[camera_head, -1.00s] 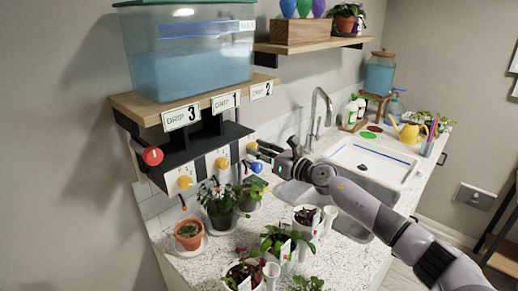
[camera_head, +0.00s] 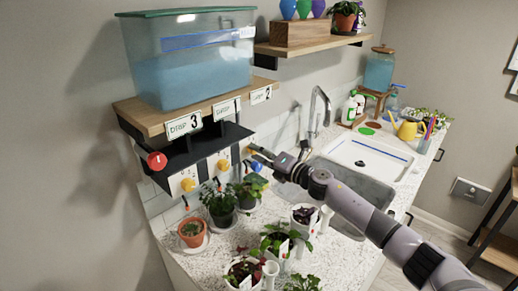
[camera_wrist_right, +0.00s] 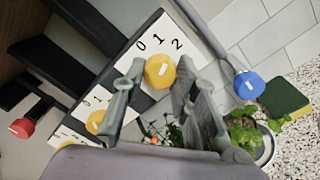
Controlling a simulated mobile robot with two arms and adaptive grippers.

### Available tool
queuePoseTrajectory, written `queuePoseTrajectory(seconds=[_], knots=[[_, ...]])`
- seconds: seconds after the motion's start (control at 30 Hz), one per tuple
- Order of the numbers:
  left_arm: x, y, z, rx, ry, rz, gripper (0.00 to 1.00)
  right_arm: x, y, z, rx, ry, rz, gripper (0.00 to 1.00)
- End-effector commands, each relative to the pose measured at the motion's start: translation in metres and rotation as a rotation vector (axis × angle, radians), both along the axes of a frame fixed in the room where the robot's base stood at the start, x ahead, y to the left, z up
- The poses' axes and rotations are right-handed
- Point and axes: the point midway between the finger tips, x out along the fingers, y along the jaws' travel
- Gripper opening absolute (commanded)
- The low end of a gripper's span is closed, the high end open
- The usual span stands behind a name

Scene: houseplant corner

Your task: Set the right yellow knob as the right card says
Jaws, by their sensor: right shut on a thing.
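The right yellow knob (camera_wrist_right: 159,71) sits on a white plate marked 0, 1, 2 (camera_wrist_right: 157,40) in the right wrist view. My right gripper (camera_wrist_right: 160,74) has one finger on each side of it and is shut on it. A short white mark shows on the knob's face; I cannot tell exactly which number it points at. In the head view my right gripper (camera_head: 254,150) partly hides this knob. The right card (camera_head: 261,95) hangs on the shelf edge above and reads DRIP 2. My left gripper is not in view.
Two other yellow knobs (camera_head: 188,184) (camera_head: 223,164), a red knob (camera_head: 156,160) and a blue knob (camera_wrist_right: 249,85) are nearby. Potted plants (camera_head: 221,204) stand below on the counter. A water tank (camera_head: 190,70) rests on the shelf above. The sink (camera_head: 350,195) is to the right.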

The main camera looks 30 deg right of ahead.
Motion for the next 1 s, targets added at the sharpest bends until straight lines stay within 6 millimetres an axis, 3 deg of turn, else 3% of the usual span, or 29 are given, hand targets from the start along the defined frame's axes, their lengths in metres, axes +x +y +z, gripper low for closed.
queuePoseTrajectory(seconds=[0.4, 1.0], knots=[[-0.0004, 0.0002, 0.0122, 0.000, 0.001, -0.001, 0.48, 0.0001, -0.0011, 0.0001, 0.194, 0.068, -0.003, 0.00], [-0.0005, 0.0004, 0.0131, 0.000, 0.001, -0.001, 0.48, 0.0001, -0.0010, -0.0007, 0.225, 0.079, -0.002, 0.00]])
